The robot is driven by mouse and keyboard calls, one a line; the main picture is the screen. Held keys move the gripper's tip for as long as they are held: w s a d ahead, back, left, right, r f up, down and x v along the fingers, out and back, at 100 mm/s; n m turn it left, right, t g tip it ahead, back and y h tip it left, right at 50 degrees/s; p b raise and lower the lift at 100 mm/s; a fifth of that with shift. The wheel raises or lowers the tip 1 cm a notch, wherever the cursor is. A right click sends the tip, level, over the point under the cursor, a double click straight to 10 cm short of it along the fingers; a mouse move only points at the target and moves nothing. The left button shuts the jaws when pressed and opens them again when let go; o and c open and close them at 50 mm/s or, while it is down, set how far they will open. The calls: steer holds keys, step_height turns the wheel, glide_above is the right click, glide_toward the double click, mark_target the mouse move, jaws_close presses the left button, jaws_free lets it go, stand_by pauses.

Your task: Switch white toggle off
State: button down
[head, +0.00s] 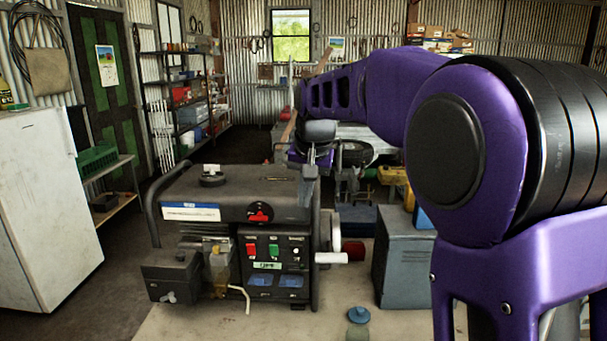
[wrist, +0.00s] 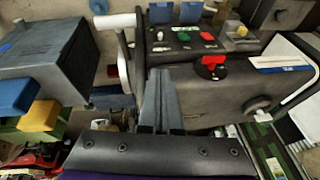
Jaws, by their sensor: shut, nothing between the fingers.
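The white toggle (head: 295,251) is a small light lever at the right of the generator's dark front panel, beside a green and a red switch. In the wrist view the toggle (wrist: 160,36) shows beyond my fingertips, at the left of the coloured switches. Its lever direction is too small to tell. My gripper (head: 308,188) is at the generator's top right edge, above the toggle. In the wrist view my gripper (wrist: 163,75) has its grey fingers together and empty, apart from the toggle.
The generator (head: 225,192) has a black frame, with a white crank handle (head: 331,258) at its right. A grey metal box (head: 405,268) stands further right. A blue knob (head: 358,314) is on the bench in front. A white fridge (head: 45,215) stands at left.

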mark_target(297, 249)
steer(key=shift+g, duration=0.3)
steer(key=x, duration=1.2)
steer(key=shift+s+a+f+b, duration=0.1)
steer(key=shift+f+b, duration=0.2)
steer(key=shift+f, duration=0.25)
steer(key=shift+f+b, duration=0.15)
steer(key=shift+b, duration=0.4)
steer(key=shift+s+b, duration=0.15)
steer(key=shift+b, duration=0.15)
